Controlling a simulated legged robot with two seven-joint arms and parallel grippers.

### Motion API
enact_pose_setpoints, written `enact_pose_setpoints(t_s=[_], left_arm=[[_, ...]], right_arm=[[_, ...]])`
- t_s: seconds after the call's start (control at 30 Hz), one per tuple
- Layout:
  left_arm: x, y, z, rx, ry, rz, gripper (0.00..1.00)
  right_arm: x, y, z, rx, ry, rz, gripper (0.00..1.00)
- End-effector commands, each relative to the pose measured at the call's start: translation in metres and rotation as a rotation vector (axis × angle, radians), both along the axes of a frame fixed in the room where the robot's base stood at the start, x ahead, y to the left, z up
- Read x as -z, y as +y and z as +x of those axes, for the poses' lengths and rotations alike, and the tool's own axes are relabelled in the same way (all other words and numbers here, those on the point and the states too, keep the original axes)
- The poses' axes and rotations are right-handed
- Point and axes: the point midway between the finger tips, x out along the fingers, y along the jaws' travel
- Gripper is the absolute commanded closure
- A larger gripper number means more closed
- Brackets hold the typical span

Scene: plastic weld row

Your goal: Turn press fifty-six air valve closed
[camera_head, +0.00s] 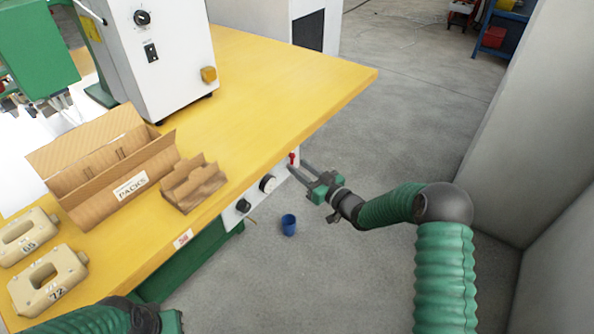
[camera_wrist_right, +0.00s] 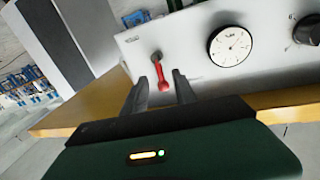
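The air valve has a red handle (camera_head: 292,158) and sits at the right end of a white panel (camera_head: 237,213) under the yellow table's edge. In the right wrist view the red handle (camera_wrist_right: 164,80) hangs from a grey metal stem, pointing down in the picture. My right gripper (camera_head: 300,170) is at the valve. Its two dark fingers (camera_wrist_right: 162,92) are apart, with the handle's end between their tips; I see no clear contact. My left gripper (camera_head: 170,321) shows only in part at the bottom edge; its fingers are hidden.
The panel also carries a round gauge (camera_wrist_right: 230,45) and a black knob (camera_wrist_right: 308,30). The yellow table (camera_head: 270,75) holds a carton (camera_head: 105,175), a smaller cardboard tray (camera_head: 192,183) and beige blocks (camera_head: 48,280). A blue cup (camera_head: 289,225) stands on the floor.

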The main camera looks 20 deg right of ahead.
Motion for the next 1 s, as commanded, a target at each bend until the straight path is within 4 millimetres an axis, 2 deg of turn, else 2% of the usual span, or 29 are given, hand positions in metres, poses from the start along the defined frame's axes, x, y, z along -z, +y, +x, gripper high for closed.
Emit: enact_pose_setpoints(t_s=[0.03,0.17,0.43,0.7,1.0], left_arm=[[0.006,0.0,0.0,0.0,0.0,0.0,1.0],[0.009,0.0,0.0,0.0,0.0,0.0,1.0],[0.008,0.0,0.0,0.0,0.0,0.0,1.0],[0.008,0.0,0.0,0.0,0.0,0.0,1.0],[0.009,0.0,0.0,0.0,0.0,0.0,1.0]], right_arm=[[0.003,0.004,0.007,-0.001,-0.001,0.0,0.67],[0.002,0.009,0.019,0.001,0.0,-0.001,0.67],[0.0,0.01,0.021,0.001,0.0,0.0,0.67],[0.0,0.01,0.021,0.001,0.0,0.0,1.0],[0.001,0.01,0.02,0.001,-0.007,-0.011,1.0]])
